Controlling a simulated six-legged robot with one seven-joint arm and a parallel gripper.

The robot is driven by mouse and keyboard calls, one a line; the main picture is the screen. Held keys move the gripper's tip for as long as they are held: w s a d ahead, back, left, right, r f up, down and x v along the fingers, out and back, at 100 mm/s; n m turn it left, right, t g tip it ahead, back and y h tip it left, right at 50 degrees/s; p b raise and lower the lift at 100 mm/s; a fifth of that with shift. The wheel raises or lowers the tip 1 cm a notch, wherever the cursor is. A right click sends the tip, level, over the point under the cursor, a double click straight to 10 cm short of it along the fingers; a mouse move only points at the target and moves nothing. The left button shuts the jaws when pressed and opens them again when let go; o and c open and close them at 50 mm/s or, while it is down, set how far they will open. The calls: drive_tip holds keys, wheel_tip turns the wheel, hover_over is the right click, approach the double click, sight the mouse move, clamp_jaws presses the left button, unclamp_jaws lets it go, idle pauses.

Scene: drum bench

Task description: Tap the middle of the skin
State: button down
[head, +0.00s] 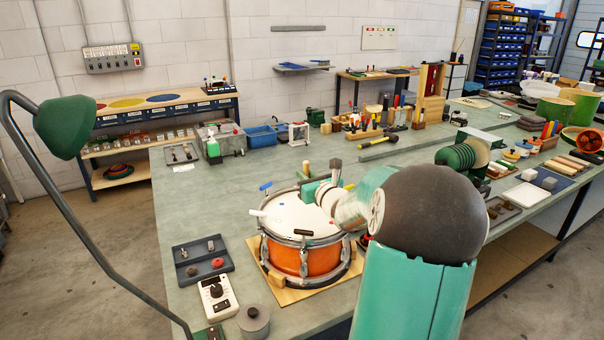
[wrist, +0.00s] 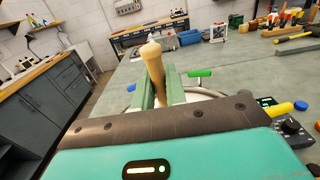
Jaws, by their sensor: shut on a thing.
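The drum (head: 300,262) has an orange shell and a metal rim and stands on a wooden board (head: 290,296). Its white skin (head: 283,212) faces up, and my gripper hides the far right part. My gripper (head: 310,188) is over the far side of the skin. In the wrist view its green fingers (wrist: 160,88) are shut on a pale wooden stick with a rounded end (wrist: 152,56). The stick's end also shows in the head view (head: 306,168). I cannot tell whether the stick's other end touches the skin.
A dark tray (head: 203,262), a white control box (head: 216,297) and a grey lidded pot (head: 253,321) stand left of the drum. A green lamp (head: 66,126) arches over the left side. Bench space behind the drum is mostly clear.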

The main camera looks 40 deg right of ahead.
drive_tip(key=shift+w+f, duration=0.1)
drive_tip(key=shift+w, duration=0.1)
drive_tip(key=shift+s+a, duration=0.15)
drive_tip(key=shift+s, duration=0.15)
drive_tip(key=shift+w+f, duration=0.2)
drive_tip(key=shift+f, duration=0.4)
drive_tip(key=shift+s+f, duration=0.25)
drive_tip(key=shift+f, duration=0.2)
drive_tip(key=shift+w+f, duration=0.15)
drive_tip(key=shift+f, duration=0.1)
wheel_tip(320, 180, down, 3)
drive_tip(key=shift+f, duration=0.2)
drive_tip(key=shift+r, duration=2.6)
